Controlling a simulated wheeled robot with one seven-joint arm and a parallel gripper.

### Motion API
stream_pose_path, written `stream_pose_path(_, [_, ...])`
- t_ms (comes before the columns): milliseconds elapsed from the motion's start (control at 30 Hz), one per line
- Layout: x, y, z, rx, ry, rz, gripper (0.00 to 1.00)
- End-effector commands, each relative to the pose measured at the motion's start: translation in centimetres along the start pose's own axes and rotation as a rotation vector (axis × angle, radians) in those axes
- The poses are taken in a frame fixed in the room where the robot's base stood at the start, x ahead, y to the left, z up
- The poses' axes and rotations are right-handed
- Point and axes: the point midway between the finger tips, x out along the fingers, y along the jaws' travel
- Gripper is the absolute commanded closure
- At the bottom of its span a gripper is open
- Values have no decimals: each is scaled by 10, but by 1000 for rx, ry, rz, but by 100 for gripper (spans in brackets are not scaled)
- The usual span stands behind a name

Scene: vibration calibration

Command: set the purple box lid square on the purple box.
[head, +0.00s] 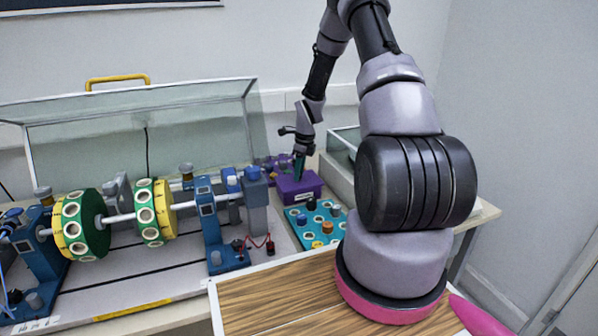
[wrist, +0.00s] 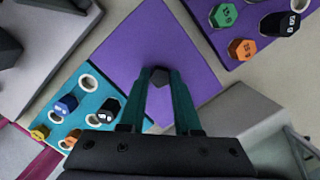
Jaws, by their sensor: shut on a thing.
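The purple box lid (wrist: 138,42) fills the middle of the wrist view as a flat purple square with a dark hexagonal knob (wrist: 159,77). My gripper (wrist: 158,82) has its two teal fingers shut on that knob. In the head view my gripper (head: 299,172) points down onto the top of the purple box (head: 301,190), near the back of the table. The lid appears to lie level there, over the box. The seam between lid and box is too small to tell, so I cannot tell whether it is square. My gripper hides the lid's near part in the wrist view.
A teal tray (head: 296,214) with several coloured weights stands close in front of the box. A purple tray (wrist: 248,45) with green, orange and black weights lies beside it. A rotor rig (head: 125,218) stands left, and a grey case (head: 343,150) right.

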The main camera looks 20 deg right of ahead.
Motion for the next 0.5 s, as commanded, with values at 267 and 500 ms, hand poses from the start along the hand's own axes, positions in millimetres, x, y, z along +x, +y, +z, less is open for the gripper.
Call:
stream_pose_path(267, [1, 0, 0, 0, 0, 0, 39])
stream_pose_path(500, [-5, 0, 1, 0, 0, -1, 39])
